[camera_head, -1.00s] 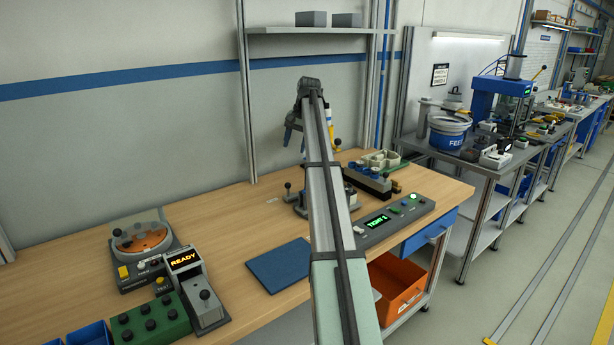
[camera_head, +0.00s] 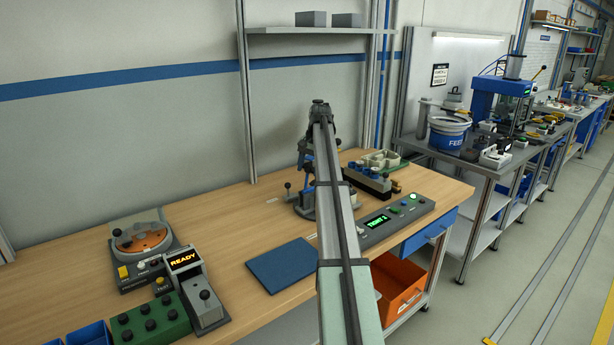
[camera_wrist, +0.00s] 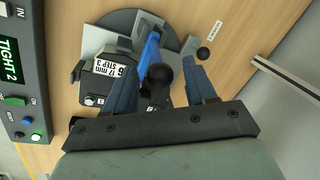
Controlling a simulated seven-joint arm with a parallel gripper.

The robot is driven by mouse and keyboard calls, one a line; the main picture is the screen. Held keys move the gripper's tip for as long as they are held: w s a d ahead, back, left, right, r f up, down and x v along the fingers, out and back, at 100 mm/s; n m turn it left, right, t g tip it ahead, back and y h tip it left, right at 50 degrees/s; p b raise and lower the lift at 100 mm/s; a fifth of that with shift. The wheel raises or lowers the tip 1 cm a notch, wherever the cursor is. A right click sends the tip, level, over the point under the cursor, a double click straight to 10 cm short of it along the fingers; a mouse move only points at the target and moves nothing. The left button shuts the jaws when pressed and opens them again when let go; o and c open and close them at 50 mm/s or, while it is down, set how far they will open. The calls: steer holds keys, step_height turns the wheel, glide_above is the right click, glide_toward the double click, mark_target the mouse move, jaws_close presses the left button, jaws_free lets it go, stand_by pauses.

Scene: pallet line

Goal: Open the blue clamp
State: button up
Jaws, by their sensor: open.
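The blue clamp (camera_wrist: 149,52) shows in the wrist view as a bright blue arm over a round dark base (camera_wrist: 117,20) with grey plates. A black ball knob (camera_wrist: 159,75) is near its lower end, and its link to the blue arm is partly hidden. My gripper (camera_wrist: 162,82) is open, with one dark blue finger on each side of this knob. I cannot tell whether either finger touches it. In the head view my gripper (camera_head: 305,165) is low over the fixture on the bench, and my arm hides much of the fixture.
A block labelled "17 mm STEP 3" (camera_wrist: 106,80) stands left of the clamp. Another black ball knob (camera_wrist: 204,53) is close right of my fingers. A control box reading TIGHT 2 (camera_head: 383,222) is in front. A blue mat (camera_head: 280,265) lies left on the bench.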

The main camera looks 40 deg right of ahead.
mark_target(307, 175)
steer(key=shift+w+a+f, duration=0.1)
steer(key=shift+w+f, duration=0.05)
steer(key=shift+f, duration=0.75)
steer(key=shift+w+a+f, duration=0.1)
steer(key=shift+w+f, duration=0.05)
steer(key=shift+f, duration=0.7)
jaws_close()
